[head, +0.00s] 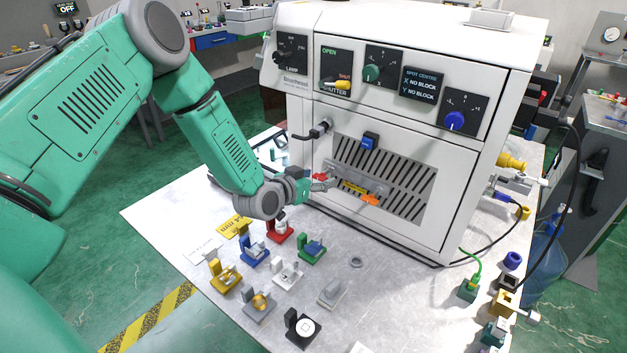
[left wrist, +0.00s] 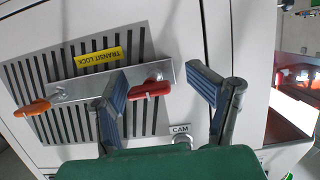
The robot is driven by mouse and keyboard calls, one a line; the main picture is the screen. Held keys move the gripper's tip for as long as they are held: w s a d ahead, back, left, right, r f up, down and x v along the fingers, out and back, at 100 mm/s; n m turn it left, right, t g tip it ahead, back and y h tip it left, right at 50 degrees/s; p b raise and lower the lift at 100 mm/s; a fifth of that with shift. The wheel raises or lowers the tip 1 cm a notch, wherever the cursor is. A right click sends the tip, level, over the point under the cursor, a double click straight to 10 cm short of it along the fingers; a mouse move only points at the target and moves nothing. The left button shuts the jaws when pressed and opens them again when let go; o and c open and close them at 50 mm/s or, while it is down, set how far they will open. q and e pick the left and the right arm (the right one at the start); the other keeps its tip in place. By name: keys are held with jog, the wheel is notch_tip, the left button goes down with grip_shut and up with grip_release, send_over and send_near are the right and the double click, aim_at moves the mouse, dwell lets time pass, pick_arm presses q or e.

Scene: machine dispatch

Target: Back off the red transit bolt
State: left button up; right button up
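The red transit bolt (left wrist: 150,90) is a red handle at one end of a metal bar (left wrist: 75,86) across the machine's slotted vent. In the head view the red bolt (head: 320,177) shows only partly behind my left gripper (head: 318,186). In the left wrist view that gripper (left wrist: 165,92) is open, with its two blue-padded fingers apart. The red handle appears between them, nearer the left finger; I cannot tell whether they touch. An orange handle (left wrist: 32,108) is at the bar's other end. A yellow "TRANSIT LOCK" label (left wrist: 100,60) is beside the bar. My right gripper is not in view.
The white machine (head: 470,175) stands on a pale table (head: 160,212). Several coloured fixtures, including a red one (head: 279,230) and a green one (head: 312,248), stand in front of it below my left arm.

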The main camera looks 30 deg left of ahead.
pick_arm(q)
jog(key=shift+s+d+r, duration=0.1)
jog(key=shift+d+r, duration=0.1)
jog(key=shift+d, duration=0.3)
jog(key=c, duration=0.6)
jog(key=shift+s+d+r, duration=0.1)
jog(key=shift+d+r, duration=0.1)
jog(key=shift+d, duration=0.25)
jog(key=c, duration=0.5)
jog(key=shift+a+f, duration=0.2)
jog(key=shift+a, duration=0.35)
jog(key=n+h+b, duration=0.1)
jog(key=n+b, duration=0.1)
jog(key=n, duration=0.1)
jog(key=shift+d+f+h+b, duration=0.15)
jog(key=shift+d+h+b, duration=0.05)
jog(key=shift+h+b, duration=0.2)
jog(key=shift+n, duration=0.3)
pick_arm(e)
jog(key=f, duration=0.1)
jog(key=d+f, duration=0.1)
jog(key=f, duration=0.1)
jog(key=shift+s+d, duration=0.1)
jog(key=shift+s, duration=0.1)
pick_arm(q)
jog(key=shift+a, duration=0.1)
